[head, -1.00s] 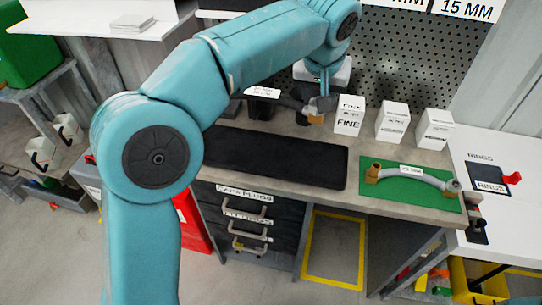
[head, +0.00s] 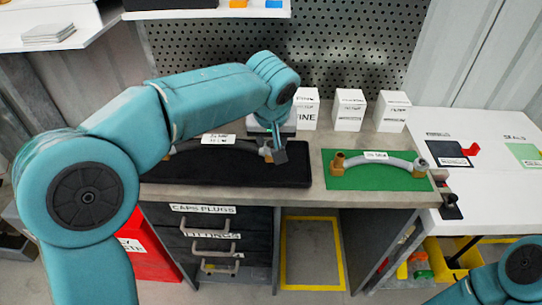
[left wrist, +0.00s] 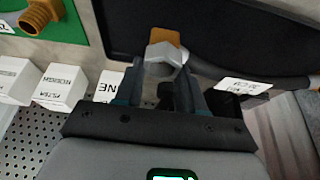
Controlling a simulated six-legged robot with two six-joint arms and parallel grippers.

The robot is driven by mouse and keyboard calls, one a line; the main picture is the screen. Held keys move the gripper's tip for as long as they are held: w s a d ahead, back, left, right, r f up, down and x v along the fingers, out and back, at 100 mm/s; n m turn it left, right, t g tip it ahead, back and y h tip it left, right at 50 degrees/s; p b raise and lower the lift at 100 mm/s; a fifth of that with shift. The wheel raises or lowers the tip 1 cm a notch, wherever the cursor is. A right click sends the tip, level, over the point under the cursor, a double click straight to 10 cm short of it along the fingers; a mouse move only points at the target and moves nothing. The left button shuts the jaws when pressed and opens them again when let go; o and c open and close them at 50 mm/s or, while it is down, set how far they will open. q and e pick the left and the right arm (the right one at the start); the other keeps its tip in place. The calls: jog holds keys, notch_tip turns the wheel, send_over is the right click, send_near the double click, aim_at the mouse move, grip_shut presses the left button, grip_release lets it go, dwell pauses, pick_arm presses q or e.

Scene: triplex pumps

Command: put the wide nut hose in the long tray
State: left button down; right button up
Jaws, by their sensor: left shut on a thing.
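The long tray (head: 240,178) is black and shallow and lies along the bench. My left gripper (head: 277,152) is shut on the nut end of a dark hose with a white label (head: 218,138). In the left wrist view the big silver nut (left wrist: 164,56) with a brass part behind it sits between the fingers (left wrist: 165,80), and the hose runs off to the right. The hose lies along the tray's back part in the head view; I cannot tell whether it touches the tray floor. My right arm shows at the lower right, its gripper out of frame.
A green mat (head: 350,183) right of the tray bears another hose (head: 385,160), grey with brass ends. White boxes (head: 349,109) stand behind, before a perforated panel (head: 290,50). Drawers (head: 210,240) are below the bench. A white table (head: 490,190) adjoins at the right.

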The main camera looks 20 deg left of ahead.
pick_arm(q)
notch_tip(320, 180, down, 5)
jog(key=shift+w+r+b, duration=0.1)
jog(key=shift+w+b, duration=0.05)
jog(key=shift+b, duration=0.25)
jog(key=c, duration=0.7)
grip_release()
jog(key=p+v, duration=0.1)
jog(key=v, duration=1.1)
